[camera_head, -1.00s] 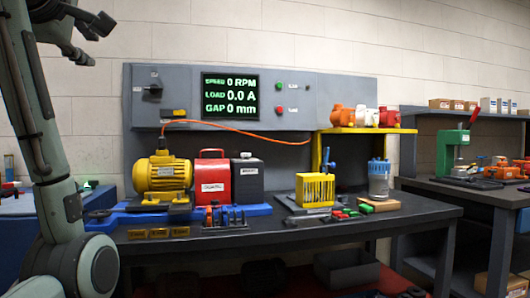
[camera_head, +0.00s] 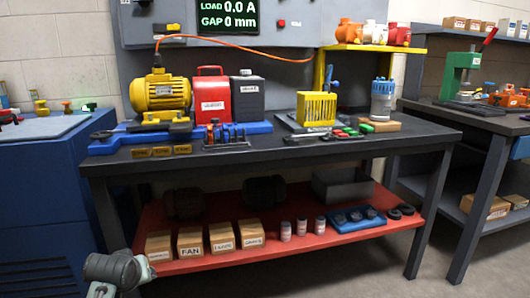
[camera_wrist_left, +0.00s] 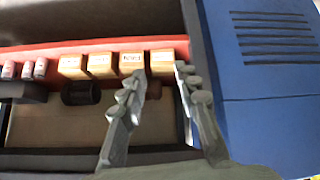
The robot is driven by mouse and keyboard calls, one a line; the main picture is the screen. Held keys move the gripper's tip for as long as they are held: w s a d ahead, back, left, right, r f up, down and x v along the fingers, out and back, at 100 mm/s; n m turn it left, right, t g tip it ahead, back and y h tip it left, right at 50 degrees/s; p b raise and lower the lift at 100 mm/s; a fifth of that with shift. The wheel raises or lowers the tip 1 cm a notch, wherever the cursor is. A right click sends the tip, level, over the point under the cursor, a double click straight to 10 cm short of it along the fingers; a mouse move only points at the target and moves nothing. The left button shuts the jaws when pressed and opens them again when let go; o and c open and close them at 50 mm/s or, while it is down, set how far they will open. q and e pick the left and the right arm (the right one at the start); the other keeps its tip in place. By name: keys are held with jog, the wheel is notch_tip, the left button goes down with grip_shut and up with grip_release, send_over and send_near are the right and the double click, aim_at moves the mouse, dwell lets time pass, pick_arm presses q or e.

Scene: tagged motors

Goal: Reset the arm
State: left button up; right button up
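My left gripper (camera_wrist_left: 160,72) shows in the left wrist view with its two grey fingers spread apart and nothing between them. Beyond its fingertips are small labelled cartons (camera_wrist_left: 100,64) on a red shelf. That view looks upside down compared with the head view. In the head view only a grey-green part of my left arm shows at the bottom left, in front of the lower shelf; whether the fingers show there I cannot tell. My right gripper is in neither view.
The dark workbench (camera_head: 300,152) holds a yellow motor (camera_head: 160,94), a red box (camera_head: 211,97) and a yellow slotted fixture (camera_head: 316,109). Its red lower shelf (camera_head: 290,250) carries cartons and small cans. A blue cabinet (camera_head: 40,200) stands left; another bench stands right.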

pick_arm(q)
jog(key=s+d+f+m+g, duration=0.1)
jog(key=s+f+m+g, duration=0.1)
jog(key=s+f, duration=0.9)
jog(key=s+d+f+m+g+h, duration=0.1)
jog(key=s+f+m, duration=0.3)
jog(key=s+f, duration=0.7)
jog(key=s+d+g, duration=0.1)
jog(key=s, duration=0.4)
jog(key=shift+s+f+m+g, duration=0.25)
jog(key=shift+s+m+g, duration=0.15)
